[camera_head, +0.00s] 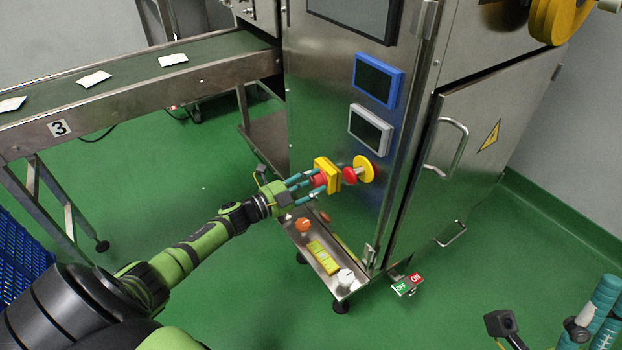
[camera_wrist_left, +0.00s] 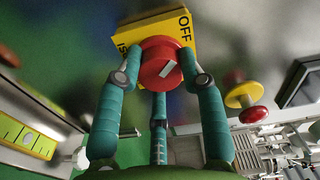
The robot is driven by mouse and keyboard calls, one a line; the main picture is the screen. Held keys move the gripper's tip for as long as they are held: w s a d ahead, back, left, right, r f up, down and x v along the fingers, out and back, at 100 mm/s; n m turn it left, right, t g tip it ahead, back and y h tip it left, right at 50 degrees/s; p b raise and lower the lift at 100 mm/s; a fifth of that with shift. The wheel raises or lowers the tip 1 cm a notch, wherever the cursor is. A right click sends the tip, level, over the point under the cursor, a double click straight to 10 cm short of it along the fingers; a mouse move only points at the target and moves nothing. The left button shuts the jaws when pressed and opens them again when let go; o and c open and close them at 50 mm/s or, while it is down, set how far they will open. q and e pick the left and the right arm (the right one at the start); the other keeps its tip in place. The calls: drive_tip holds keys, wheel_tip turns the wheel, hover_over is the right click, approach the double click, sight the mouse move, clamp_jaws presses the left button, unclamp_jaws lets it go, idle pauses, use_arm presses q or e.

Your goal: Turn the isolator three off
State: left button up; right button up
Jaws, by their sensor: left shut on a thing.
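The isolator is a yellow plate (camera_head: 333,172) with a red rotary knob (camera_head: 318,180) on the steel cabinet's front. In the left wrist view the plate (camera_wrist_left: 184,28) reads "OFF" at its upper right, and the red knob (camera_wrist_left: 150,50) carries a slanted white mark leaning to the upper right. My left gripper (camera_head: 310,184) is shut on the red knob. In the left wrist view its teal fingers (camera_wrist_left: 160,80) sit around the knob, left, right and below. My right gripper (camera_head: 597,310) is partly in view at the lower right, apart from the cabinet.
A red mushroom button (camera_head: 350,175) on a yellow disc (camera_head: 366,167) stands right beside the isolator. Below is a steel ledge (camera_head: 334,284) with an orange knob (camera_head: 303,225) and a white knob (camera_head: 346,277). A conveyor (camera_head: 120,85) marked 3 runs at left. Green floor is open between.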

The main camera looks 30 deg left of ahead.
use_arm(q)
drive_tip(key=shift+w+a+r+n, duration=0.15)
drive_tip(key=shift+a+r+n, duration=0.05)
drive_tip(key=shift+a+n, duration=0.25)
drive_tip(key=o, duration=1.1)
drive_tip(key=shift+c, duration=0.2)
drive_tip(key=shift+o, duration=0.4)
drive_tip(key=shift+d+f, duration=0.15)
drive_tip(key=shift+d, duration=0.05)
drive_tip(key=shift+s, duration=0.25)
drive_tip(key=v, duration=1.1)
drive_tip(key=shift+s+a, duration=0.15)
drive_tip(key=shift+s, duration=0.15)
